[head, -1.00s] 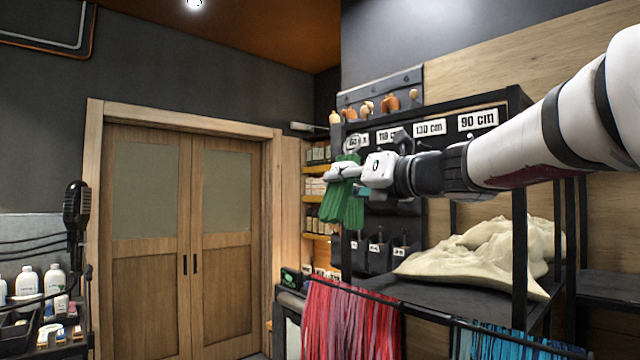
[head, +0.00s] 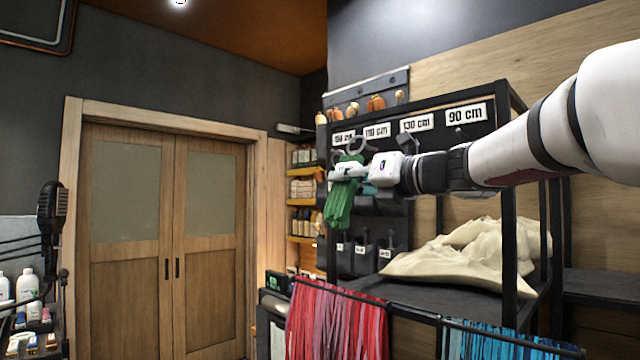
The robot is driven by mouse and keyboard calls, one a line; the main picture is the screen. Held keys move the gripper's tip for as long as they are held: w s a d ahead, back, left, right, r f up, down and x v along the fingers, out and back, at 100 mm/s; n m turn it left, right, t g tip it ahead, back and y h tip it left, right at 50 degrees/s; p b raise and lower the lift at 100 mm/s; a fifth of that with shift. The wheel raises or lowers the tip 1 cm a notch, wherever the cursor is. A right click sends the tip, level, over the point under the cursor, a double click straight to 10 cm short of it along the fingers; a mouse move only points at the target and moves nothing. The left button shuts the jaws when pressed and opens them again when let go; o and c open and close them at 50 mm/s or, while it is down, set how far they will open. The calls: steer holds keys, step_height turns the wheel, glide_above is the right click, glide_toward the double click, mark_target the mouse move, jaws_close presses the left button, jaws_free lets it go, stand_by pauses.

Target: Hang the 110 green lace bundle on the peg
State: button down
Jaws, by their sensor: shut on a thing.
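The green lace bundle (head: 340,208) hangs down from my gripper (head: 345,172), which is shut on its upper part. My gripper is in front of the dark peg board, below the left-hand length labels. The 110 cm label (head: 377,131) is up and right of the bundle. The peg under that label cannot be made out clearly behind the loop and my wrist. The bundle appears off the peg, in my grip.
The 130 cm label (head: 416,123) and 90 cm label (head: 466,114) are farther right. A black rack post (head: 508,250) stands below my arm. A cream cloth heap (head: 455,255) lies on the shelf. Red laces (head: 335,315) and blue laces (head: 500,342) hang in front.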

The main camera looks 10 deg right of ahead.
steer(key=shift+w+d+f+b, duration=0.1)
steer(key=shift+w+d+b, duration=0.25)
steer(key=shift+w+d, duration=0.25)
steer(key=shift+w+d+f+b, duration=0.1)
steer(key=shift+w+d+b, duration=0.25)
steer(key=shift+d, duration=0.4)
steer(key=shift+w+d+f+p, duration=0.3)
steer(key=shift+d+f+p, duration=0.05)
steer(key=shift+d, duration=0.1)
steer(key=c, duration=1.3)
jaws_free()
steer(key=shift+c, duration=0.2)
